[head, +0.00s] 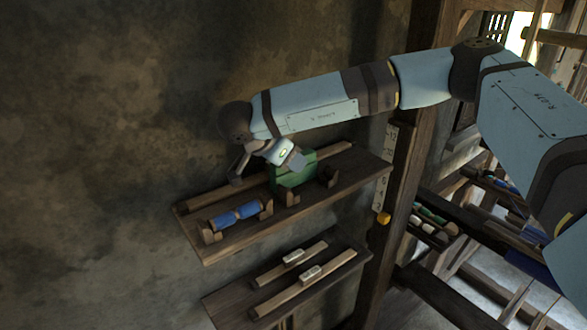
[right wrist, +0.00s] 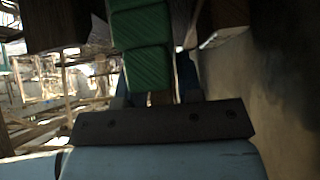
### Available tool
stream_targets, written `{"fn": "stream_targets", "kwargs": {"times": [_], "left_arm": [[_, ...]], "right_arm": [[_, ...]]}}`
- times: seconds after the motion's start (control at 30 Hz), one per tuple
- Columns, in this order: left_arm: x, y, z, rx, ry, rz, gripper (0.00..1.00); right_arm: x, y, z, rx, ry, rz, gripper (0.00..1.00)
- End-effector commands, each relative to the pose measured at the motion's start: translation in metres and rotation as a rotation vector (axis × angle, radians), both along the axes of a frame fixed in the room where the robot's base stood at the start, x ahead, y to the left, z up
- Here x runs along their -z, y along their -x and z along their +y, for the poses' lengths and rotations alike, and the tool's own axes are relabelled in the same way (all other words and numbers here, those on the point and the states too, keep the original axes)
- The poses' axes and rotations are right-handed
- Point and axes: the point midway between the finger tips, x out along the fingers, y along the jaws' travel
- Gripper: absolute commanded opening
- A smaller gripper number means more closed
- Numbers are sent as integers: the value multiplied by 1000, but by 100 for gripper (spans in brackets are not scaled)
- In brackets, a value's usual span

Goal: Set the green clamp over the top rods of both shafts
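The green clamp (head: 293,172) is a blocky piece on the upper wall shelf (head: 330,191), towards the shelf's right part. My right gripper (head: 287,156) reaches down to its top from the upper left. In the right wrist view the clamp (right wrist: 143,62) lies between the two fingers of my right gripper (right wrist: 150,60); the frames do not show clearly whether both fingers press on it. The clamp's far side is hidden. The loom's shafts and their top rods cannot be made out. My left gripper is not in view.
A blue roll (head: 236,215) rests in wooden holders left of the clamp. A lower shelf (head: 235,301) holds two wooden sticks with pale pieces. A wooden post (head: 401,180) with a ruler-like strip stands right of the shelves. Loom beams and coloured spools fill the right side.

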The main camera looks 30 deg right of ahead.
Motion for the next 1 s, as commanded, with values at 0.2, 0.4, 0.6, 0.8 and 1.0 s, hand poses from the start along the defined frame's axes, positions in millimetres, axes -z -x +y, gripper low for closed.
{"fn": "stream_targets", "kwargs": {"times": [0.2,0.4,0.6,0.8,1.0], "left_arm": [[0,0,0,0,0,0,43],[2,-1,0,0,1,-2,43],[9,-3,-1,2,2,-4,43],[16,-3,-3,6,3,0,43],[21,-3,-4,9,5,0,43]], "right_arm": [[0,0,0,1,0,1,4],[-8,0,0,1,0,-2,4],[-37,-1,0,1,-2,-5,4],[-91,-1,0,0,1,-9,4],[-146,0,0,1,1,-7,4]]}}
